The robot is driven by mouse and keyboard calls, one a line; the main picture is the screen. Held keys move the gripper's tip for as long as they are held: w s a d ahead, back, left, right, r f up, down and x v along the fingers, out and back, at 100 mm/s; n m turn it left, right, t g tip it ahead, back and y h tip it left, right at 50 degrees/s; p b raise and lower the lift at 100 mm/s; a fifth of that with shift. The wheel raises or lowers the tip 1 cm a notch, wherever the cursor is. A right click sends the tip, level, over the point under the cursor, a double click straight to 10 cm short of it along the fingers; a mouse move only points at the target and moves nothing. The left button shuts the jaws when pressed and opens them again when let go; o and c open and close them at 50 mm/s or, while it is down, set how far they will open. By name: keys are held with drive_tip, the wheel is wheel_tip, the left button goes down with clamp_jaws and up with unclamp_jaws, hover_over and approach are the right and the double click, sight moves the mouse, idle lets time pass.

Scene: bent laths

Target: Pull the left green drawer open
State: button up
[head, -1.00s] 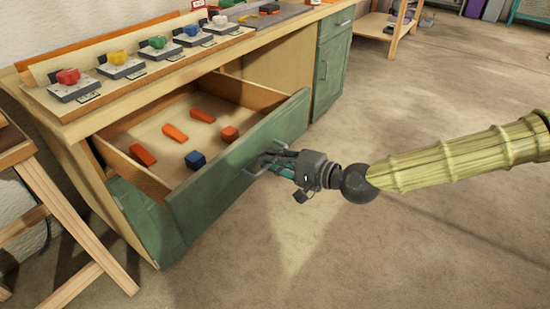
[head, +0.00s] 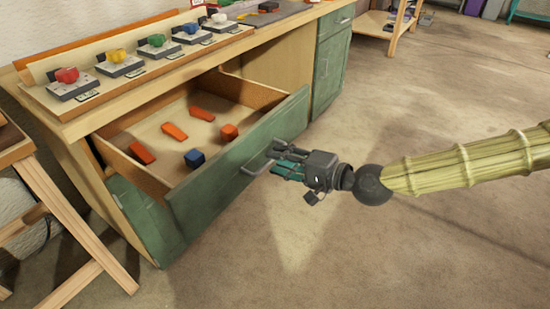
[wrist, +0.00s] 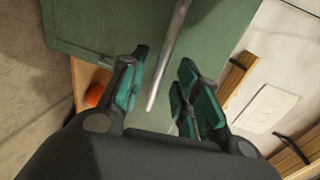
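The left green drawer (head: 235,165) is pulled well out of the wooden bench, and its inside shows. Its metal bar handle (head: 252,170) is on the green front. My gripper (head: 275,158) is just in front of the handle, on the room side. In the wrist view the gripper (wrist: 162,78) is open, with a clear gap between its teal fingers. The handle (wrist: 168,55) shows in line with that gap, with neither finger pressed on it. The exact depth between fingertips and bar is hard to tell.
Several orange blocks (head: 174,131) and a blue block (head: 195,158) lie in the drawer. A row of coloured knobs (head: 118,56) stands on the bench top. A wooden trestle (head: 60,205) is at the left. The floor (head: 400,250) at front and right is clear.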

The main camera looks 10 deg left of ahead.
drive_tip(key=v, duration=0.9)
drive_tip(key=shift+d, duration=0.2)
drive_tip(key=shift+f, duration=0.2)
drive_tip(key=s+f+g+h, duration=0.2)
drive_tip(key=s+f, duration=0.3)
drive_tip(key=f, duration=0.4)
drive_tip(key=s+f+g+h, duration=0.15)
drive_tip(key=s+f, duration=0.25)
drive_tip(key=f, duration=0.6)
drive_tip(key=s+f+g+h, duration=0.1)
drive_tip(key=s+f+h, duration=0.1)
drive_tip(key=s+f, duration=0.5)
drive_tip(key=s+d+f+n+g+h, duration=0.1)
drive_tip(key=s+d+f+n+h, duration=0.1)
drive_tip(key=s+d+f+h, duration=0.5)
drive_tip(key=s+d+f+n+g+h, duration=0.1)
drive_tip(key=s+d+f+n+g, duration=0.2)
drive_tip(key=d+f, duration=0.85)
wheel_tip(320, 180, up, 26)
drive_tip(key=s+d+t+p, duration=0.1)
drive_tip(key=p, duration=2.3)
drive_tip(key=shift+d+f, duration=0.25)
drive_tip(key=shift+d, duration=0.15)
drive_tip(key=shift+t, duration=0.25)
